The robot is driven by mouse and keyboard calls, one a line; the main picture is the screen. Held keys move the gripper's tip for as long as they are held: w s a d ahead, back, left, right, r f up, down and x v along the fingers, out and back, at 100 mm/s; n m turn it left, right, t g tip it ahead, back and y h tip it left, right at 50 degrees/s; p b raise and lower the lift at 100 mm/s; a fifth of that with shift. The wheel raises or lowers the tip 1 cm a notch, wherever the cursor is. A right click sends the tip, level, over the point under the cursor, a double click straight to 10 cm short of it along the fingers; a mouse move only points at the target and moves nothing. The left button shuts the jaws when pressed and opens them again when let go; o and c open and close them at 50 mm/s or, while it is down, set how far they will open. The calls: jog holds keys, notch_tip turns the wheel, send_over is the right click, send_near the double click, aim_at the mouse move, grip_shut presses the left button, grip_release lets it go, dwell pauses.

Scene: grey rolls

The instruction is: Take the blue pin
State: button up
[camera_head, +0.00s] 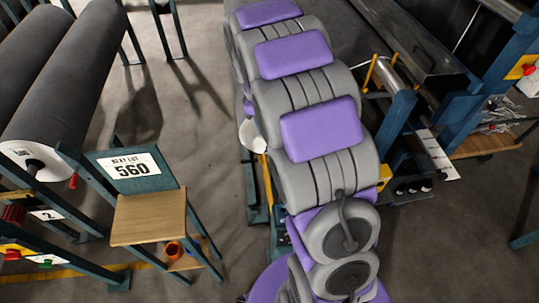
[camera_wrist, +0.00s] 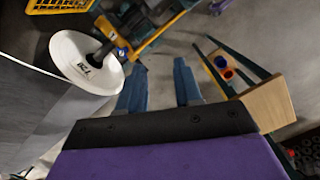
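My gripper (camera_wrist: 160,82) shows in the wrist view as two slate-blue fingers, apart and with nothing between them. The purple and black part below is mine. In the head view my purple and grey arm fills the centre, and I cannot make out the fingers. No clear blue pin stands out. A small blue part (camera_wrist: 121,51) shows beside the black shaft at the white roll end (camera_wrist: 86,64); I cannot tell whether it is the pin. A round blue item (camera_wrist: 220,61) lies beside an orange one (camera_wrist: 228,74) on a low shelf, apart from my fingers.
In the head view a large grey roll (camera_head: 68,85) rests at left, with a red knob (camera_head: 73,181) at its stand. A wooden-topped stand (camera_head: 148,218) carries a "560" sign (camera_head: 131,168). Teal frames (camera_head: 400,115) and machinery crowd the right. Floor (camera_head: 185,105) is clear between.

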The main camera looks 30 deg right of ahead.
jog(key=w+d+f+n, duration=0.4)
jog(key=w+f, duration=0.4)
jog(key=f, duration=0.4)
jog(key=w+d+f+n, duration=0.35)
jog(key=w+f, duration=0.55)
jog(key=f, duration=0.3)
jog(key=shift+n+t, duration=0.25)
jog(key=shift+t, duration=0.15)
jog(key=f+b, duration=0.1)
jog(key=f, duration=0.2)
jog(key=f+b, duration=0.1)
jog(key=f, duration=0.2)
jog(key=d+f, duration=0.1)
jog(key=f, duration=0.3)
jog(key=shift+s+b, duration=0.3)
jog(key=shift+b, duration=0.1)
jog(key=shift+w+d+f+b, duration=0.1)
jog(key=shift+d+f+b, duration=0.15)
jog(key=shift+f, duration=0.75)
jog(key=shift+s+d+f+b, duration=0.1)
jog(key=shift+d+f+b, duration=0.2)
jog(key=shift+f, duration=0.65)
jog(key=shift+w+d+f+b, duration=0.1)
jog(key=shift+f+b, duration=0.25)
jog(key=shift+f, duration=0.65)
grip_shut()
jog(key=shift+r, duration=0.1)
